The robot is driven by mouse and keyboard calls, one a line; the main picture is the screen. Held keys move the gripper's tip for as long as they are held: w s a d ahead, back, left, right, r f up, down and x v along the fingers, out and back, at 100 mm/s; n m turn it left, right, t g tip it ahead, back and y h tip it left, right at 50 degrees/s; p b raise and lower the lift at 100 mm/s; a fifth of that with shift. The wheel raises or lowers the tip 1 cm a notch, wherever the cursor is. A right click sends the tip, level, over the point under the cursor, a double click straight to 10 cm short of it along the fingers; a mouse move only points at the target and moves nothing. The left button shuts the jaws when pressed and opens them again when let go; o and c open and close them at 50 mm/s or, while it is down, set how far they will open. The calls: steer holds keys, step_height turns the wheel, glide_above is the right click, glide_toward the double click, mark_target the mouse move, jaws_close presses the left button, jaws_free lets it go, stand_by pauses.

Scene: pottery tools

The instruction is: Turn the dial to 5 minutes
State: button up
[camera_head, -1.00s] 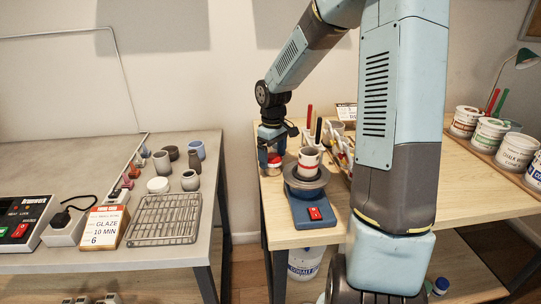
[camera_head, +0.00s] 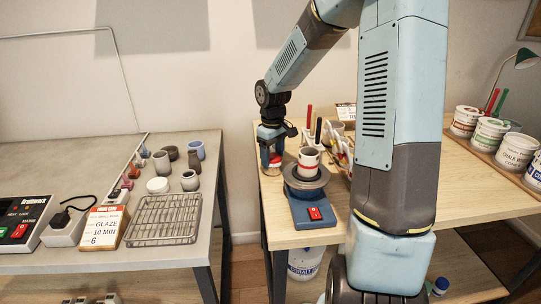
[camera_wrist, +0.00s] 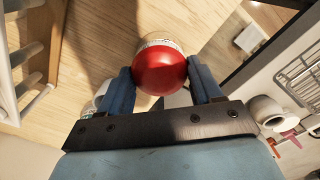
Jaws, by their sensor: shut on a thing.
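The dial (camera_wrist: 160,70) is a round, glossy red knob with a white scale ring marked in dark ticks along its far edge. My gripper (camera_wrist: 161,78) has its two blue fingers on either side of the red knob, shut on it. In the head view the dial (camera_head: 273,159) sits at the back left corner of the wooden table, under my gripper (camera_head: 272,153). The scale numbers are too small to read, so the setting cannot be told.
A pottery wheel (camera_head: 308,208) with a red-banded cup (camera_head: 309,158) on it stands close to the right of my gripper. Tool holders and brushes are behind it. A grey table (camera_head: 130,190) with pots and a wire rack (camera_head: 165,219) is at left, across a gap.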

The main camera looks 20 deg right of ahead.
mark_target(272, 155)
steer(key=shift+m, duration=2.9)
steer(key=o, duration=1.1)
steer(key=shift+r, duration=0.15)
step_height(272, 155, up, 13)
steer(key=shift+r, duration=0.2)
